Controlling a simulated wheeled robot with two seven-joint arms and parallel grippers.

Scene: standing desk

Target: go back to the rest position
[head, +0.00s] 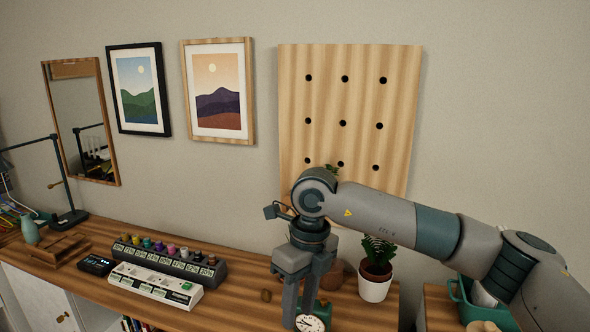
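My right gripper (300,305) reaches in from the right and points down over the desk (225,300). Its two fingers show apart, with a narrow gap between them. A small clock with a round white dial (311,323) stands at the fingertips, low in the picture. A green part shows just behind the dial. I cannot tell whether a finger touches the clock. My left gripper is not in view.
A grey rack with several coloured knobs (172,262) and a white switch box (155,287) stand left of my gripper. A potted plant (375,285) stands close on the right. A teal basket (465,302) is farther right. A wooden pegboard (350,105) hangs behind.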

